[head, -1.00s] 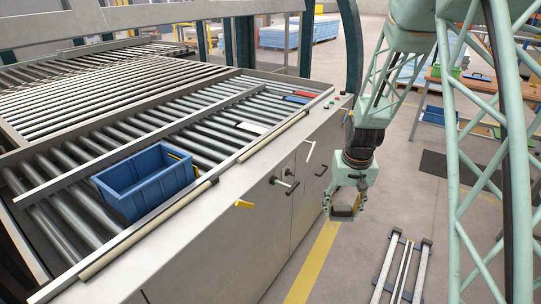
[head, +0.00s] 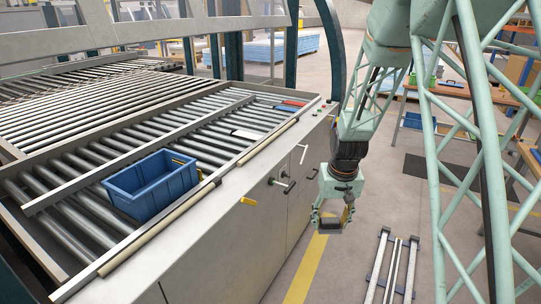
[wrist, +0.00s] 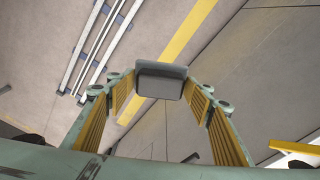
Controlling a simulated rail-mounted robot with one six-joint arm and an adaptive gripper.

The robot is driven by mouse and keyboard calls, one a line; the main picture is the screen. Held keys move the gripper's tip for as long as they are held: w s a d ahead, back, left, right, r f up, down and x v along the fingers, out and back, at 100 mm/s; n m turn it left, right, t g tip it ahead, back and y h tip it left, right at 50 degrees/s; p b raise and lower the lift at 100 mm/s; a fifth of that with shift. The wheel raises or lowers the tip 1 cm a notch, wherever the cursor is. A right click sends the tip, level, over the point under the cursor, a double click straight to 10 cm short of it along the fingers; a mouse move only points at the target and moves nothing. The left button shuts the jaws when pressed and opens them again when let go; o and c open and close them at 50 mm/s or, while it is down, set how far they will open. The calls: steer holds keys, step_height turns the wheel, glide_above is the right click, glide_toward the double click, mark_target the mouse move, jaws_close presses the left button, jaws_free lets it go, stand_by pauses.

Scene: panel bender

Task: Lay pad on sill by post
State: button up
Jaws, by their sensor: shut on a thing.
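My gripper (head: 333,220) hangs low in front of the machine's cabinet, over the floor, fingers downward. In the wrist view its yellow-lined fingers (wrist: 160,92) are shut on a small dark grey pad (wrist: 161,80), held at the fingertips with open floor behind it. In the head view the pad is small and partly hidden by the fingers. The sill (head: 200,225) is the grey metal ledge along the machine's front, to the left of and above my gripper. A dark teal curved post (head: 337,50) rises at the sill's far end.
A blue bin (head: 152,187) stands on the rollers beside the sill. Red, blue and white pieces lie on the far rollers. Handles (head: 283,185) and a yellow tab (head: 248,201) stick out from the cabinet front. Metal rails (head: 392,268) lie on the floor at right.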

stand_by(0.4)
steer(key=shift+a+r, duration=0.15)
steer(key=shift+a, duration=0.45)
steer(key=s+a+r+n+p, duration=0.3)
steer(key=s+a, duration=0.3)
steer(key=a, duration=0.8)
steer(key=s+a+r+n+y+p, duration=0.1)
steer(key=s+a+r+n+p, duration=0.2)
steer(key=a, duration=1.1)
steer(key=s+a+r+n+p, duration=0.3)
steer(key=s+a+n, duration=0.3)
steer(key=a, duration=0.8)
steer(key=s+p, duration=0.1)
steer(key=s, duration=0.2)
steer(key=shift+s+a+g+y, duration=0.2)
steer(key=shift+s+g+y, duration=0.1)
steer(key=shift+g, duration=0.1)
steer(key=shift+a, duration=0.15)
steer(key=a+p, duration=0.1)
steer(key=a, duration=0.4)
steer(key=s+a+f+p, duration=0.1)
steer(key=a, duration=0.4)
steer(key=a+p, duration=0.1)
steer(key=a, duration=0.4)
steer(key=shift+s+a+f, duration=0.3)
steer(key=shift+s, duration=0.05)
steer(key=shift+f, duration=0.1)
